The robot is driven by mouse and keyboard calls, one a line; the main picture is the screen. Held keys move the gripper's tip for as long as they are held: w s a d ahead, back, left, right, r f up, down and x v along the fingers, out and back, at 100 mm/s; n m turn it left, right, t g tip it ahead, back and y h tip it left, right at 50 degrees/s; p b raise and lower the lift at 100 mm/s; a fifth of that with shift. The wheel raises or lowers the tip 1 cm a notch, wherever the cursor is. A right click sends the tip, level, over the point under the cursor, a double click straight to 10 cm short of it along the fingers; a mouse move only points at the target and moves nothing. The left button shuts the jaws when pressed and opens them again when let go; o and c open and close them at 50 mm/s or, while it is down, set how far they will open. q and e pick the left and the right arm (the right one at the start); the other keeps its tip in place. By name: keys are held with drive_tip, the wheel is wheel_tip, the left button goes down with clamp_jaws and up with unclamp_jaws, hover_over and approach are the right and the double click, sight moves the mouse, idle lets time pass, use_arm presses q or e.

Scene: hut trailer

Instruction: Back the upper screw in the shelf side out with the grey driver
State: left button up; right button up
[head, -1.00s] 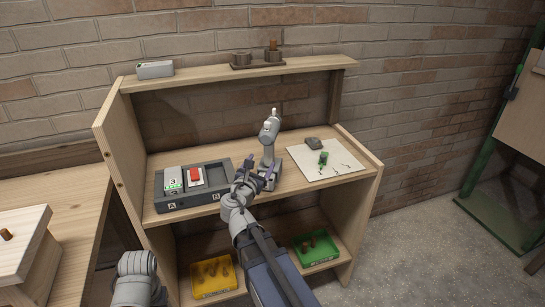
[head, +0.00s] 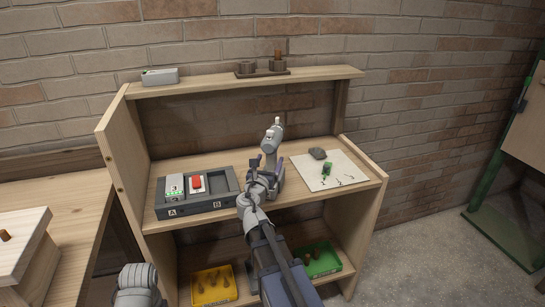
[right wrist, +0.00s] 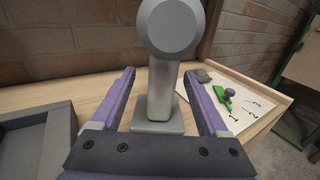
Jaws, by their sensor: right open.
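The grey driver (head: 271,140) stands upright on the middle board of the shelf unit. Its round head and grip fill the middle of the right wrist view (right wrist: 165,85), above a square foot. My right gripper (head: 267,166) is open at the driver's lower part. In the right wrist view its two purple fingers (right wrist: 163,82) reach along either side of the grip, with a gap on each side. The shelf side (head: 122,170) is the left upright panel. Small dark spots on its front edge may be screws, too small to tell. My left gripper is out of view.
A dark tray (head: 230,201) marked A and B, with a red-topped block (head: 197,184), is left of the driver. A white sheet (head: 312,182) with a green item (head: 326,169) is right. Yellow (head: 226,298) and green (head: 335,270) bins sit below. The top board is overhead.

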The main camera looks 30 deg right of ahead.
drive_tip(key=x, duration=0.3)
drive_tip(key=shift+w+d+f, duration=0.15)
drive_tip(key=shift+d, duration=0.15)
drive_tip(key=shift+c, duration=0.4)
clamp_jaws()
idle(0.7)
